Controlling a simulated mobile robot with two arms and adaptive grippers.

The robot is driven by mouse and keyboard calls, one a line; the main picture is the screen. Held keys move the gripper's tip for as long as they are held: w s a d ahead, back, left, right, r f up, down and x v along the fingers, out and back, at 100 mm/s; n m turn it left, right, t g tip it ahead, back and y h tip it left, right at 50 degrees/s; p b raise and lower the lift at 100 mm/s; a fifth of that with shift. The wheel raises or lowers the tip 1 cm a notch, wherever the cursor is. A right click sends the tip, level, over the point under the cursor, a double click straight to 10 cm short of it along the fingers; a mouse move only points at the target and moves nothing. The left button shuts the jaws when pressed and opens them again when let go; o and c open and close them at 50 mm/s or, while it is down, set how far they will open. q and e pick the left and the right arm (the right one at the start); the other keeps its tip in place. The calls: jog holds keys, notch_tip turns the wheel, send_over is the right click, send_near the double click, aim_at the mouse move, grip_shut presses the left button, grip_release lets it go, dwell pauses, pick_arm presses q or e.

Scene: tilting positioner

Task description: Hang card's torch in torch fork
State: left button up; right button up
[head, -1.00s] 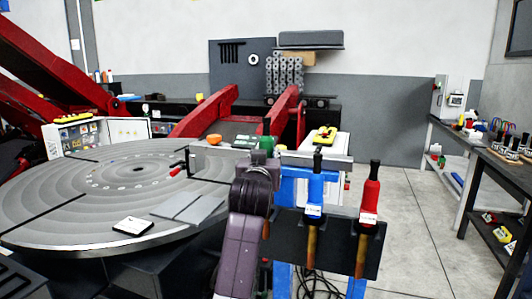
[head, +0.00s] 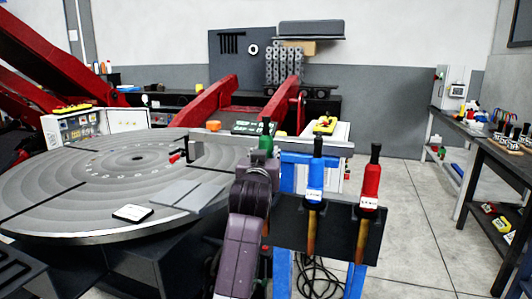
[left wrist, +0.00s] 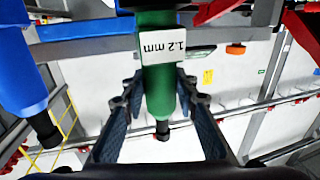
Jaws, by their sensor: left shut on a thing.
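A green torch with a white label reading 1.2 mm (left wrist: 160,50) is between the fingers of my left gripper (left wrist: 160,100); the gripper is shut on it. In the head view the top of the green torch (head: 266,137) shows above my left gripper (head: 264,155), at the left end of the rack. A blue torch (head: 315,180) and a red torch (head: 370,185) hang upright in the dark rack plate (head: 340,228). My gripper and wrist hide the fork at the left end. A small card (head: 131,213) lies on the round table; its print is unreadable. My right gripper is out of view.
The large round positioner table (head: 60,200) fills the left side, with grey plates (head: 185,195) on it. The rack's blue frame (head: 283,270) stands on the floor. Cables (head: 318,275) hang below. Open floor (head: 420,220) lies to the right, before a dark bench (head: 500,155).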

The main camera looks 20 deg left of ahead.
pick_arm(q)
jog(key=s+p, duration=0.2)
jog(key=s, duration=0.9)
jog(key=shift+a+r+p, duration=0.2)
jog(key=shift+r+p, duration=0.1)
jog(key=shift+p, duration=0.1)
dwell(0.3)
jog(key=shift+f, duration=0.1)
